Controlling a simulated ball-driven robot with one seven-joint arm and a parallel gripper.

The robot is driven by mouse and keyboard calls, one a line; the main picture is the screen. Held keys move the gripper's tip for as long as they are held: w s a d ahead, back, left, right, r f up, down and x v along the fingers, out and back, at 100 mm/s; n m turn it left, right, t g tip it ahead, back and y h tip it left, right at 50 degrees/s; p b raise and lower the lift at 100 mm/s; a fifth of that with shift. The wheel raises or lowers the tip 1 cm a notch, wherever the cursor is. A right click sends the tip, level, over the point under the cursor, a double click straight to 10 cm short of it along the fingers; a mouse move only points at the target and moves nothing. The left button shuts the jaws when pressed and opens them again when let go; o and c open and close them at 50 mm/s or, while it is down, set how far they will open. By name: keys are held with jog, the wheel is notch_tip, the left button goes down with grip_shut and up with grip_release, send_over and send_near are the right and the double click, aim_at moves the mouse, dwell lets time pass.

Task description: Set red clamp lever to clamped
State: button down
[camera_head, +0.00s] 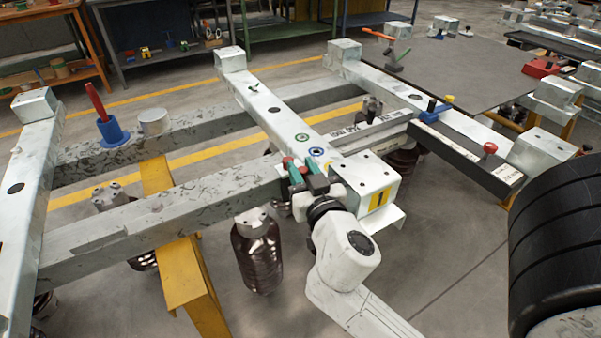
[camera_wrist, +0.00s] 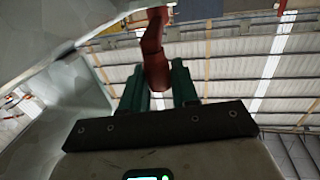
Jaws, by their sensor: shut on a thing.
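A red lever (camera_wrist: 152,42) shows in the wrist view, its lower end between the two green fingers of my gripper (camera_wrist: 159,78). In the head view my gripper (camera_head: 299,172) is at the near end of the middle frame beam, by the yellow plate marked 1. Only small red parts of the held lever (camera_head: 287,162) show there; its base and pivot are hidden. My gripper is shut on this lever. Another red lever (camera_head: 96,101) stands slightly tilted in a blue base (camera_head: 112,131) on the left beam, well away from my gripper.
Pale metal beams (camera_head: 160,212) surround the arm, with dark ribbed insulators (camera_head: 257,255) below. A black bar with a red knob (camera_head: 489,148) lies to the right. A large black cylinder (camera_head: 560,250) stands at the right edge. Open floor lies at front centre.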

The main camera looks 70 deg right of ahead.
jog(key=shift+d, duration=0.15)
jog(key=c, duration=1)
grip_release()
jog(key=shift+s+a+f, duration=0.1)
jog(key=shift+s+a, duration=0.25)
jog(key=shift+a, duration=0.1)
jog(key=shift+b+v, duration=1.7)
jog(key=shift+v, duration=3.1)
